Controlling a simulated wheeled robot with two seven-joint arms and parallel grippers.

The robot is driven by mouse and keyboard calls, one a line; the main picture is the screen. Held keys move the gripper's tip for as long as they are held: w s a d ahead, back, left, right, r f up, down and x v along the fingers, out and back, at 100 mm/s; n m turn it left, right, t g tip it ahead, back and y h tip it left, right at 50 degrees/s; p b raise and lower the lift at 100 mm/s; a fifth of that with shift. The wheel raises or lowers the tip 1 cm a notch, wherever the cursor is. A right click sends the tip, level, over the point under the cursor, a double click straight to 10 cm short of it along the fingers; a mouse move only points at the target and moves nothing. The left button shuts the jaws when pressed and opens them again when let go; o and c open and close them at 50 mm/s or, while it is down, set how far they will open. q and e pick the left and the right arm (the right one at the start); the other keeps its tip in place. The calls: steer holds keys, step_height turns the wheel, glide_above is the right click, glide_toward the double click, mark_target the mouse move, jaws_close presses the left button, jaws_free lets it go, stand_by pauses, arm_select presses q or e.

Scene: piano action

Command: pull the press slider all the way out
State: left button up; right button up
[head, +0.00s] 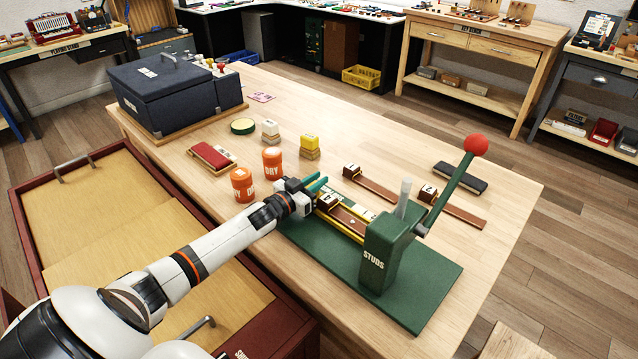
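The green press (378,255), marked STUDS, stands on a green base plate (425,285) on the wooden bench. Its lever (450,185) is tilted up to the right and ends in a red ball (476,145). The press slider (345,217) is a brown strip between yellow rails, running from the press toward the upper left. My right gripper is out of view.
Orange jars (272,163) and a red pad (211,157) stand left of my gripper. Brown strips with end blocks (378,188) and a dark brush (460,177) lie behind the press. A dark blue case (160,92) fills the far left. An open drawer (95,220) lies beneath my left arm.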

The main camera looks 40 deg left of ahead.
arm_select(q)
steer(key=o, duration=0.3)
steer(key=shift+a, duration=0.2)
steer(key=shift+o, duration=0.2)
steer(key=shift+s+f, duration=0.1)
steer(key=shift+s, duration=0.3)
steer(key=s, duration=0.3)
steer(key=s+a, duration=0.1)
steer(key=s, duration=0.7)
steer(key=shift+a, duration=0.35)
